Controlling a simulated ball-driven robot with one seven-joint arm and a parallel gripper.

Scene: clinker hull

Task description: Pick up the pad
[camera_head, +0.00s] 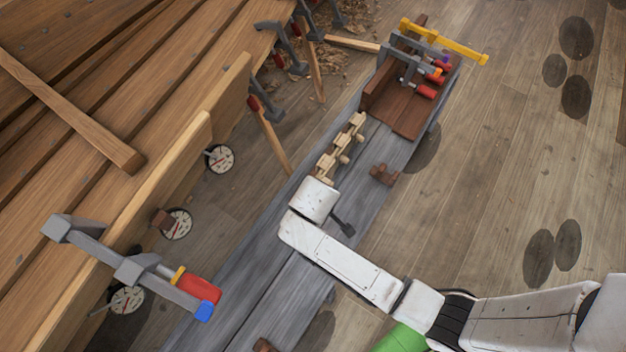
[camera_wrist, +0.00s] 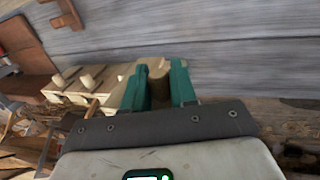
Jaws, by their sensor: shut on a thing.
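My gripper (camera_wrist: 159,66), with two teal fingers, is shut on a small tan wooden block, which appears to be the pad (camera_wrist: 157,82). Its lower part is hidden by the fingers and the gripper's body. The grey plank bench lies beyond it; I cannot tell whether the pad touches the bench or the rack. In the head view my white wrist covers both the fingers and the pad, at the near end of a pale wooden rack (camera_head: 340,150). The rack, with several pegs, also shows left of the fingers in the wrist view (camera_wrist: 75,92).
A brown notched block (camera_head: 384,175) lies on the grey bench (camera_head: 245,250), right of the rack. A brown box (camera_head: 405,118) with clamps stands at the bench's far end. The plank hull (camera_head: 90,110), with a large clamp (camera_head: 140,270), is at left. Open floor lies right.

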